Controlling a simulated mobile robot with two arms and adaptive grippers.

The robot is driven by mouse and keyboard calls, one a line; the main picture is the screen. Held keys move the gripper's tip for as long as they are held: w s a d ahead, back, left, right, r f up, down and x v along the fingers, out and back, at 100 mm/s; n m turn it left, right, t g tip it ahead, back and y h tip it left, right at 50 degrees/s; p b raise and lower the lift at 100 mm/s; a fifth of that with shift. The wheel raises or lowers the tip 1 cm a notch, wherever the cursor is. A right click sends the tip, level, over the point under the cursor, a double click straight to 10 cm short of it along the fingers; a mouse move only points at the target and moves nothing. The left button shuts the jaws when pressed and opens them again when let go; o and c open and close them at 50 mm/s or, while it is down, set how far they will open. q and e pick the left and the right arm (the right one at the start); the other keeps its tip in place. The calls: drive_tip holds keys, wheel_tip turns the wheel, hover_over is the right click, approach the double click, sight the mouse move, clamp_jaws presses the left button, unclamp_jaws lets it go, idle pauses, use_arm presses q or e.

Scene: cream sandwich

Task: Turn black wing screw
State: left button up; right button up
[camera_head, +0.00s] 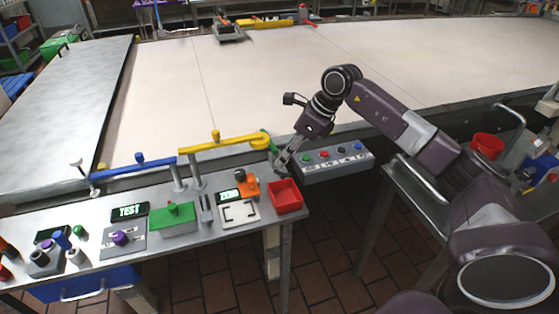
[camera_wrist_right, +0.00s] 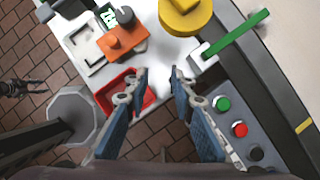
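A small dark knob (camera_head: 240,174), possibly the black wing screw, stands beside an orange block (camera_head: 250,186) on the right part of the steel table. The same dark knob shows at the top of the right wrist view (camera_wrist_right: 125,15); its exact shape is too small to tell. My right gripper (camera_head: 281,162) is above the table's right end, near the red tray and the green lever, to the right of the knob. In the right wrist view its two blue fingers (camera_wrist_right: 159,76) are apart with nothing between them.
A red tray (camera_head: 286,208) sits at the table's right corner. A yellow-handled bar (camera_head: 225,145) and green lever (camera_head: 270,141) stand behind it. A button panel (camera_head: 338,162) lies right of the gripper. A green box (camera_head: 172,220) stands left of the knob.

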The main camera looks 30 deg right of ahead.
sight(284, 172)
drive_tip(key=shift+g+h, duration=0.3)
drive_tip(key=shift+h, duration=0.3)
drive_tip(key=f, duration=0.2)
drive_tip(key=w+d+f+p, duration=0.1)
drive_tip(key=f, duration=0.1)
drive_tip(key=f+p, duration=0.1)
drive_tip(key=f, duration=0.1)
drive_tip(key=shift+w+d, duration=0.25)
drive_tip(key=shift+d, duration=0.05)
drive_tip(key=shift+w+f, duration=0.1)
drive_tip(key=shift+f, duration=0.2)
drive_tip(key=shift+a+f, duration=0.1)
clamp_jaws()
use_arm(q)
drive_tip(key=shift+s+d+r, duration=0.1)
drive_tip(key=shift+s+r, duration=0.15)
drive_tip(key=shift+r, duration=0.25)
drive_tip(key=shift+s+d+r, duration=0.1)
drive_tip(key=shift+s+r, duration=0.1)
drive_tip(key=shift+r, duration=0.25)
